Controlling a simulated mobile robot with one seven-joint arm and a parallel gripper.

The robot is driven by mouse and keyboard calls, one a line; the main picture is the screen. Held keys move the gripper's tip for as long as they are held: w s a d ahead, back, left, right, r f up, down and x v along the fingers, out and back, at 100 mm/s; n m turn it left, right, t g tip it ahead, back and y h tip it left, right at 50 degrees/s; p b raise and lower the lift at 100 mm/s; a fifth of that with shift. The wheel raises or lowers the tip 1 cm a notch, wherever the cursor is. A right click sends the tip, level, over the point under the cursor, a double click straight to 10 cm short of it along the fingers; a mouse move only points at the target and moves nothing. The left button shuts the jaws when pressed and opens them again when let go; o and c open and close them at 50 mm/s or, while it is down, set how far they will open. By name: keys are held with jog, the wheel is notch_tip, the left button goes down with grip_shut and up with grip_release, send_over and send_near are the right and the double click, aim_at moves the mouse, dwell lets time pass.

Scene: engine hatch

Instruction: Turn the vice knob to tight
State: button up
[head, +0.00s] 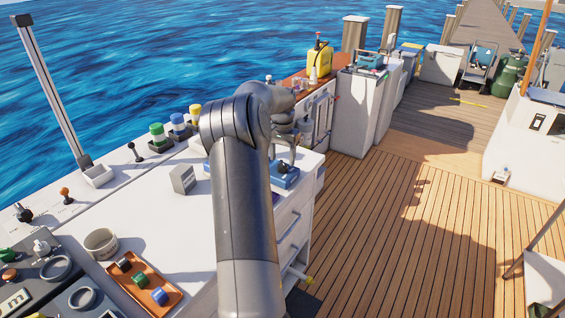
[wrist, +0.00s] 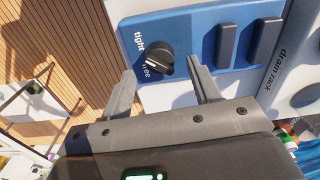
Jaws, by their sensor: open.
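The vice is a blue plate (wrist: 193,32) on the white counter, with two dark upright jaws (wrist: 245,40) on it. Its black round knob (wrist: 152,61) sits beside the printed words "tight" and "free". A pale mark on the knob points toward the lower right in the wrist view. My gripper (wrist: 162,88) is open, with one finger on each side of the knob and a gap to it. In the head view the blue vice (head: 286,177) shows at the counter's edge, partly hidden by my arm; the knob cannot be made out there.
A grey block (head: 183,179) and an orange tray (head: 143,284) with small coloured blocks stand on the counter. Several coloured jars (head: 177,124) line its back edge. A "drain rack" panel (wrist: 288,75) lies beside the vice. The wooden deck (head: 410,215) is mostly clear.

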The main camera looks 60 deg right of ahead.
aim_at(282, 163)
notch_tip(282, 163, up, 8)
dwell(0.7)
jog(key=w+a+r+n+t, duration=0.1)
jog(key=w+a+r+n, duration=0.2)
jog(key=a, duration=0.8)
jog(key=a+r+n+t, duration=0.15)
jog(key=a+r, duration=0.35)
jog(key=a, duration=0.6)
jog(key=w+a+r+n+t, duration=0.1)
jog(key=w+a+r+n, duration=0.15)
jog(key=a, duration=0.85)
jog(key=s+a+f+n, duration=0.1)
jog(key=s+a+n, duration=0.2)
jog(key=s+a, duration=0.2)
jog(key=s+a+f+n+t, duration=0.1)
jog(key=s+a, duration=0.4)
jog(key=a, duration=0.6)
jog(key=s+a+f+n+t, duration=0.1)
jog(key=s+a+f+n, duration=0.1)
jog(key=s+a+n, duration=0.4)
jog(key=a, duration=0.3)
jog(key=shift+f, duration=0.25)
